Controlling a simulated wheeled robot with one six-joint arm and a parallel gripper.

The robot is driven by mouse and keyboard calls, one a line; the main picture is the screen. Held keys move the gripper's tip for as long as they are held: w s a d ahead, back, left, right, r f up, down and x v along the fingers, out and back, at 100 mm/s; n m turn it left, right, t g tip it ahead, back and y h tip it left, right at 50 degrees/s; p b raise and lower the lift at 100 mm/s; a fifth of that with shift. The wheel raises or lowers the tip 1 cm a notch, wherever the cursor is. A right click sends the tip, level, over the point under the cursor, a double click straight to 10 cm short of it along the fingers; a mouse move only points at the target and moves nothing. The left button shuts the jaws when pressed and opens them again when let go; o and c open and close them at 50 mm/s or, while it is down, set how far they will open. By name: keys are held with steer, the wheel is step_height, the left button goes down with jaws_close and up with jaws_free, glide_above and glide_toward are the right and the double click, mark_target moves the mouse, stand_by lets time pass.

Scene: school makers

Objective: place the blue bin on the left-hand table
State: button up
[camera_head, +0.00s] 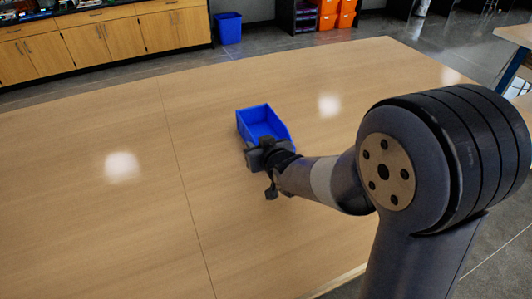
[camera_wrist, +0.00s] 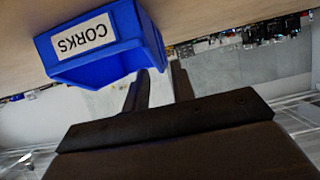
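The blue bin (camera_head: 262,122) stands upright on the large light-wood table (camera_head: 90,190), near its middle. It looks empty from above. In the wrist view the bin (camera_wrist: 135,62) is at the upper left, upside down in the picture, with a white label reading CORKS. My gripper (camera_head: 268,150) is at the near side of the bin, low over the table, and hides part of its near end. In the wrist view the two dark fingers of my gripper (camera_wrist: 160,82) stand apart with a gap between them. The bin's edge is close to the fingertips; I cannot tell if they touch.
Another blue container (camera_head: 229,28) stands on the floor beyond the table. Wooden cabinets (camera_head: 110,38) line the back left, and orange bins (camera_head: 335,12) sit at the back. Part of another table (camera_head: 515,35) shows at the right. The table around the blue bin is clear.

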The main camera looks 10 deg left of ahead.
steer(key=v, duration=0.6)
steer(key=shift+s, duration=0.1)
stand_by(0.3)
